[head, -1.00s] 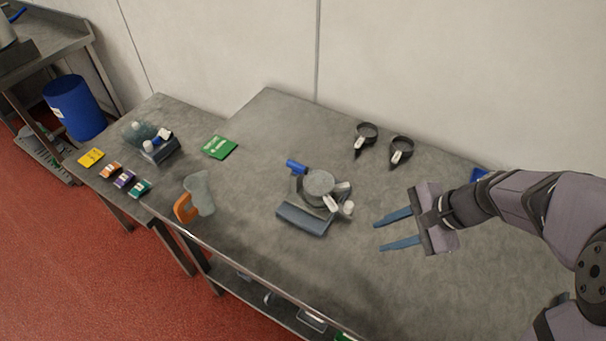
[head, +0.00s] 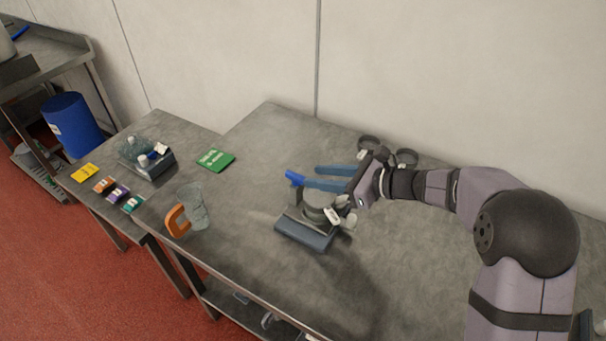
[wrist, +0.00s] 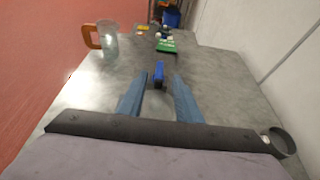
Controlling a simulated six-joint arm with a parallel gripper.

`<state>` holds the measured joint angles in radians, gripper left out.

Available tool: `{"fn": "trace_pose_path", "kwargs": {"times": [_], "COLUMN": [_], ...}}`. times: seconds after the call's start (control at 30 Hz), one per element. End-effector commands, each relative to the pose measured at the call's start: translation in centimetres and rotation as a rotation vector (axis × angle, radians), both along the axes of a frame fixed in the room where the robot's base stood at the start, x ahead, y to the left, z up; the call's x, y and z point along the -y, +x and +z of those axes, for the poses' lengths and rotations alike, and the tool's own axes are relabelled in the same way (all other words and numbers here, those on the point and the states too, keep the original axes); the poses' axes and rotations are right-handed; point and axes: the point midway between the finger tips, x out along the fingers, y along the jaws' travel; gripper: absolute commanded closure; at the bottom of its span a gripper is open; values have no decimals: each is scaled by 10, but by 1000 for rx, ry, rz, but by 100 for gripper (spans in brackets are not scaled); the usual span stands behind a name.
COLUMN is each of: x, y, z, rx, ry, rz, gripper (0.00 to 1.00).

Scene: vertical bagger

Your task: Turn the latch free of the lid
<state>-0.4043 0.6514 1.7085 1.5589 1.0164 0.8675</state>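The device with a round grey lid (head: 318,201) stands on the steel table, with a grey block (head: 304,233) along its front. A blue latch handle (head: 294,177) sticks out at its back left. In the wrist view the blue handle (wrist: 158,73) lies ahead, in line with the gap between my fingers. My gripper (head: 316,176) is open, its two blue fingers pointing left above the back of the lid. The wrist view shows the fingers (wrist: 159,95) apart with nothing between them. The lid is partly hidden by my gripper, and in the wrist view it is out of sight.
Two dark ring clamps (head: 407,157) lie at the back by the wall; one also shows in the wrist view (wrist: 281,142). The table's front right is clear.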

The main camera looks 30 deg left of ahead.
Motion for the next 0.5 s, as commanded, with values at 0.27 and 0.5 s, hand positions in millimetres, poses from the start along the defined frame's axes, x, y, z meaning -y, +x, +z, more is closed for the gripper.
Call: {"fn": "trace_pose_path", "kwargs": {"times": [0.27, 0.5], "x": [-34, -50], "y": [-1, 0], "z": [-13, -21], "rx": [-1, 0], "ry": [-2, -2], "rz": [2, 0], "gripper": [69, 69]}}
